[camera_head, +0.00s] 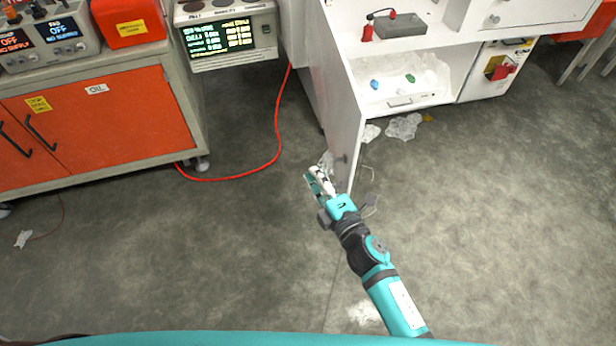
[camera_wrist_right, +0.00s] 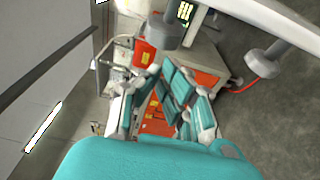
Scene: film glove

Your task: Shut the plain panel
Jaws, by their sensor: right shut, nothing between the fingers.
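The plain panel (camera_head: 347,125) is a white door standing open on the white cabinet, swung out toward me, in the head view. The shelves behind it are exposed on its right. My right gripper (camera_head: 318,178) is shut and empty, at the left side of the panel's near lower end. I cannot tell whether it touches the panel. The right wrist view shows the teal fingers (camera_wrist_right: 172,95) from behind. My left gripper is not in view.
An orange-doored cart (camera_head: 110,135) stands at the left, with a red cable (camera_head: 245,176) on the floor beside it. Crumpled clear film (camera_head: 404,127) lies on the floor right of the panel. A clear tray (camera_head: 405,88) sits inside the cabinet. The near floor is mostly free.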

